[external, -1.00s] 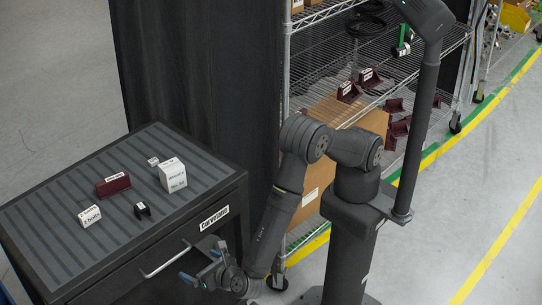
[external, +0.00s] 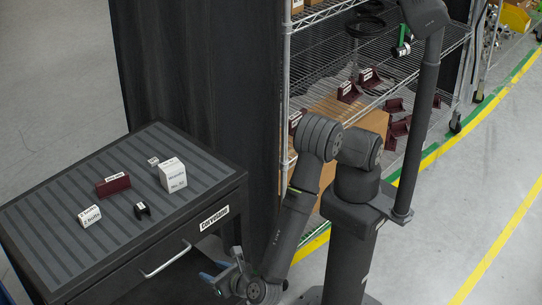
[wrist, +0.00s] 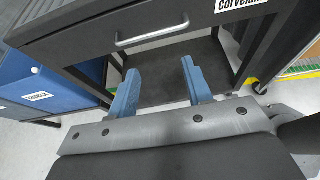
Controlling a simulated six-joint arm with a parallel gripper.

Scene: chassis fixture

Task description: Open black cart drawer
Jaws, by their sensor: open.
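The black cart (external: 40,205) stands at the left in the external view, with a ribbed top. Its drawer front (external: 205,238) carries a silver bar handle (external: 166,259) and a white label. The drawer looks shut. In the wrist view the handle (wrist: 152,32) crosses the drawer front (wrist: 75,40), above and beyond the fingers. My gripper (wrist: 158,82) is open and empty, its two blue fingers spread below the handle and apart from it. In the external view my gripper (external: 215,276) is low, in front of and to the right of the handle.
On the cart top are a maroon block (external: 113,185), a white box (external: 172,174) and small labelled parts. A wire shelf (external: 335,60) stands behind my arm. In the wrist view a blue bin (wrist: 40,80) is at the left and an open lower shelf (wrist: 180,85) lies under the drawer.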

